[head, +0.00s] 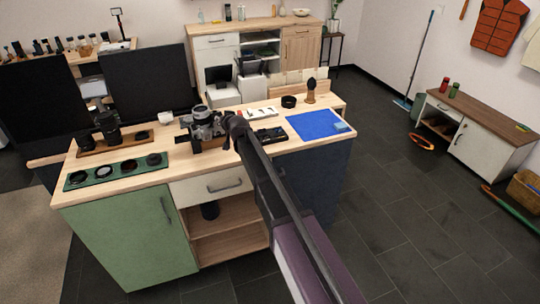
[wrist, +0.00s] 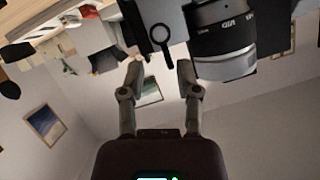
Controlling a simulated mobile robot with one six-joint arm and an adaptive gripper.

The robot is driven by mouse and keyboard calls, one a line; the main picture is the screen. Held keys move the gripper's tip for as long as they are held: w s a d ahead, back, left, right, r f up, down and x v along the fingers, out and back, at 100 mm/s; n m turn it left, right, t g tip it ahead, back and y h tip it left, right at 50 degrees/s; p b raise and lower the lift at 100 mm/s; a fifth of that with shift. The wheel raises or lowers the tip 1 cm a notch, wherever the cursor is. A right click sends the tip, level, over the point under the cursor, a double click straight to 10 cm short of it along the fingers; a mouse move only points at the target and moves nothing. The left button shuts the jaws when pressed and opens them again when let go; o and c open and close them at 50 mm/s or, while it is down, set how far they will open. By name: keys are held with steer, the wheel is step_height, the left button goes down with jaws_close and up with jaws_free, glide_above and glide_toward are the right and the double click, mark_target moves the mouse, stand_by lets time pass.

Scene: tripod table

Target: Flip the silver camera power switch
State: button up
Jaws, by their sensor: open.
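The silver camera (head: 203,125) stands on the wooden workbench (head: 140,175), near its middle. In the wrist view, which looks upside down, its dark lens barrel (wrist: 222,40) with a silver ring fills the upper right. A black lever with a round ring (wrist: 160,38) shows against the grey body beside the lens; I cannot tell whether this is the power switch. My gripper (wrist: 158,75) is open and empty, its two fingertips apart near the ring and body. In the head view my gripper (head: 237,125) is close to the camera's right side, and my arm hides part of the bench.
A green tray with several round lens parts (head: 116,171) lies at the front left. Dark lenses (head: 108,133) stand behind it. A blue mat (head: 316,125) lies at right, with a small black cup (head: 289,101) and a brush (head: 310,91) behind it.

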steer(key=s+d+r+g+p, duration=0.1)
steer(key=s+d+g+p, duration=0.2)
steer(key=s+d+p, duration=0.2)
steer(key=s+d+g+h+p, duration=0.1)
steer(key=s+d+g+p, duration=0.3)
steer(key=s+d, duration=0.7)
steer(key=shift+s+d+r+p, duration=0.35)
steer(key=shift+s+p, duration=0.2)
steer(key=shift+s, duration=3.9)
steer(key=shift+o, duration=0.7)
steer(key=s+d+f+g+h, duration=0.1)
steer(key=s+d+g+h, duration=0.1)
steer(key=s+d, duration=0.3)
steer(key=s+d+f+g+h, duration=0.2)
steer(key=s+d, duration=0.4)
steer(key=s, duration=0.4)
steer(key=shift+s+f+m+g, duration=0.25)
steer(key=shift+m+g, duration=0.15)
steer(key=shift+g, duration=0.5)
steer(key=shift+s+d, duration=0.1)
